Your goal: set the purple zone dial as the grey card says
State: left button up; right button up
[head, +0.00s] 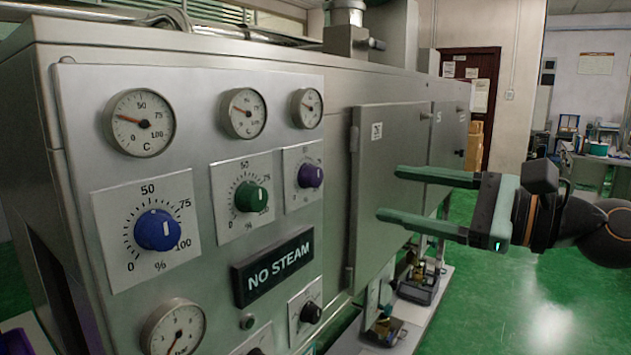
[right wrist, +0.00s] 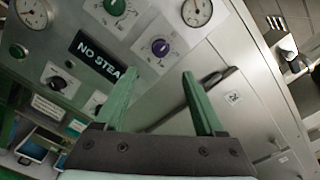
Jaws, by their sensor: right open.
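The purple dial (head: 310,176) sits on a white scale plate on the front of the steel machine, right of the green dial. It also shows in the right wrist view (right wrist: 160,47). Its pointer mark is too small to read surely. My right gripper (head: 388,192) is open and empty, to the right of the purple dial and apart from it, its green fingers pointing left in front of a closed cabinet door. In the right wrist view the dial lies beyond the gap between the fingertips (right wrist: 160,73). I cannot make out a grey card. My left gripper is not in view.
A blue dial (head: 157,230) and a green dial (head: 250,196) share the panel, with gauges above. A NO STEAM sign (head: 272,266) and a black knob (head: 311,312) are below. The cabinet door (head: 385,150) has a raised edge. Green floor is free at right.

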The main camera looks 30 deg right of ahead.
jog(key=p, duration=0.5)
send_near(318, 178)
jog(key=x, duration=0.4)
jog(key=shift+w+a+r+p, duration=0.15)
jog(key=shift+w+p, duration=0.25)
jog(key=shift+p, duration=0.05)
jog(key=p+x, duration=0.2)
jog(key=shift+w+a+p, duration=0.2)
jog(key=shift+w+p, duration=0.1)
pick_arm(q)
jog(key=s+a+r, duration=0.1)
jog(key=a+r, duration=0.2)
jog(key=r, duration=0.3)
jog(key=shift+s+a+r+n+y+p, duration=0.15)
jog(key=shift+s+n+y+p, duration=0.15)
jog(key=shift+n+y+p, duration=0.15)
pick_arm(e)
jog(key=shift+w+a, duration=0.1)
jog(key=shift+w, duration=0.4)
grip_shut()
